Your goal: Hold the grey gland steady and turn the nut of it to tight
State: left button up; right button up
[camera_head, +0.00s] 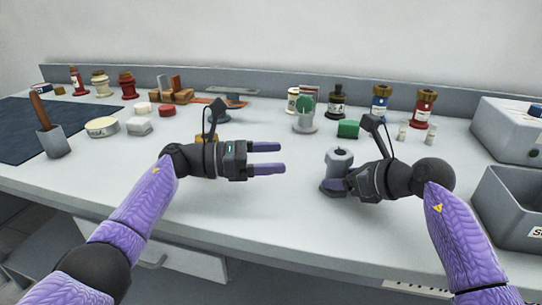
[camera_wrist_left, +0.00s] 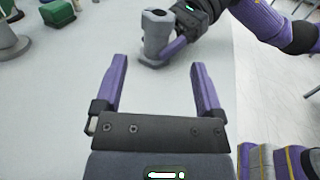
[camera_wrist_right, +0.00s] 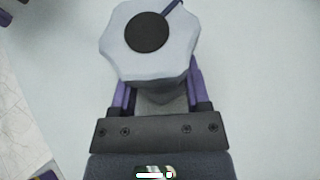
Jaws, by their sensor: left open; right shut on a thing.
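The grey gland (camera_head: 338,160) stands upright on the table right of centre in the head view. Its nut is the wide lobed grey top (camera_wrist_right: 183,52) in the right wrist view, with a dark round centre and a dark line running to its edge. My right gripper (camera_head: 345,184) is shut on the gland's body below the nut; the nut hides part of the fingers. My left gripper (camera_head: 268,158) is open and empty, to the left of the gland and apart from it. In the left wrist view the gland (camera_wrist_left: 156,35) stands beyond the open fingers.
A green block (camera_head: 348,129) and a grey stand with a green top (camera_head: 305,122) are behind the gland. Bottles (camera_head: 424,106) stand at the back right. Grey bins (camera_head: 508,205) are at the right edge. The table between the grippers and the front edge is clear.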

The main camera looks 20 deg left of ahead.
pick_arm(q)
jog(key=w+d+r+n+t+y, duration=0.25)
jog(key=r+n+t, duration=0.5)
jog(key=n, duration=0.45)
jog(key=w+d+r+n+t+y, duration=0.15)
jog(key=r+n+t+y, duration=0.35)
jog(key=n+t, duration=0.55)
jog(key=n+g+y, duration=0.7)
jog(key=n+g, duration=0.4)
jog(key=n, duration=1.4)
send_near(339, 155)
jog(key=x, duration=1)
jog(key=shift+w, duration=0.1)
jog(key=shift+c, duration=0.3)
